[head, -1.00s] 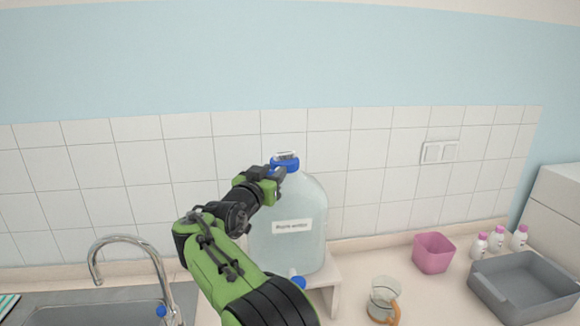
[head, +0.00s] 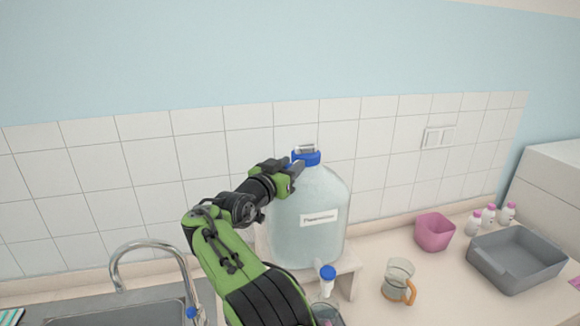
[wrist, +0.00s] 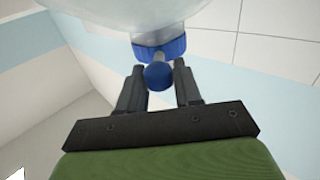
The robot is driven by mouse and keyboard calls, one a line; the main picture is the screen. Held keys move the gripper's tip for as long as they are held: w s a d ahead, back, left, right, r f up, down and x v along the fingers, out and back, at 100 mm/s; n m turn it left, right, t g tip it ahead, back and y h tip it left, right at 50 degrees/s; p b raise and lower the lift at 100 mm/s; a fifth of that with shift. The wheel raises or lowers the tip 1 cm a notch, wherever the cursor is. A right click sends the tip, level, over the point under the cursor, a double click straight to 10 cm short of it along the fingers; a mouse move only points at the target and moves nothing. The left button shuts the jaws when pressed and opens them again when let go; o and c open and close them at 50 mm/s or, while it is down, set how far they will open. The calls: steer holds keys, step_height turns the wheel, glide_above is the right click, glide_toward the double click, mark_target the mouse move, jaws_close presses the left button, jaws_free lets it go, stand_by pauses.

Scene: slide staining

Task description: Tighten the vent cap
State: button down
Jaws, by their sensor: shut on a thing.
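A large clear carboy (head: 310,225) with a white label stands upright on a small stand. The blue vent cap (head: 308,157) sits on its neck, with a pale grey piece on top. My gripper (head: 292,172) reaches the cap from the left and front, shut on it. In the wrist view my gripper (wrist: 160,76) has a finger on each side of a round blue knob, with the ribbed blue cap (wrist: 160,49) just behind it. The exact finger contact is hard to make out. How tight the cap is cannot be seen.
A blue-knobbed spigot (head: 327,272) is low on the carboy, above a partly hidden glass vessel (head: 326,314). A glass jug (head: 398,280), pink bin (head: 434,232), grey tray (head: 515,258) and several white bottles (head: 490,215) stand right. A sink faucet (head: 150,248) is left.

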steer(key=c, duration=1.2)
jaws_free()
steer(key=o, duration=0.3)
steer(key=shift+w, duration=0.15)
steer(key=b+v, duration=0.4)
steer(key=v, duration=1.2)
steer(key=shift+w, duration=0.1)
